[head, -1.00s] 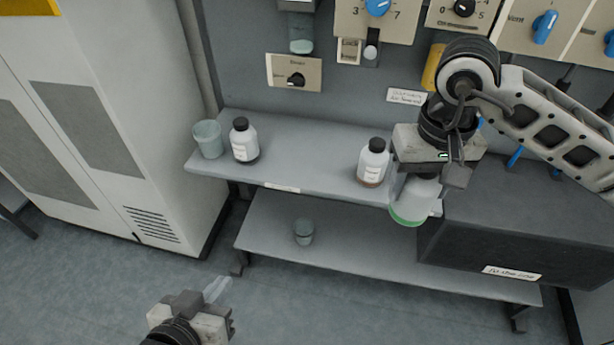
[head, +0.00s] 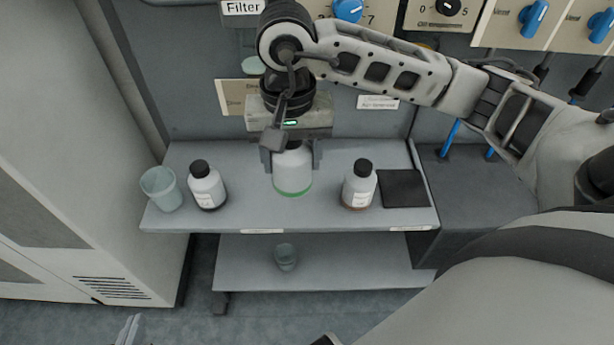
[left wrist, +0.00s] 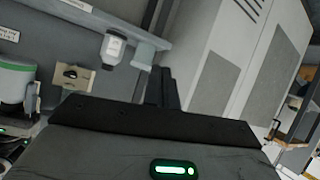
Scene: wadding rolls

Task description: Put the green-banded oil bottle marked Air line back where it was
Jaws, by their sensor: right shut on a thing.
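The green-banded bottle (head: 292,172) is white with a green band round its base. My right gripper (head: 291,150) is shut on its upper part and holds it upright over the upper shelf (head: 240,215), between two other bottles. I cannot tell whether its base touches the shelf. Any writing on it is not readable. A bottle with a dark base (head: 207,187) stands to its left, and one with a brown base (head: 359,186) to its right. My left gripper (head: 128,330) is low at the bottom edge; in the left wrist view its fingers (left wrist: 162,88) look together and empty.
A translucent cup (head: 161,190) stands at the shelf's left end. A dark square pad (head: 403,188) lies bare at the right end. Another cup (head: 286,257) is on the lower shelf (head: 340,265). A dark box (head: 465,185) stands right; a grey cabinet (head: 70,170) stands left.

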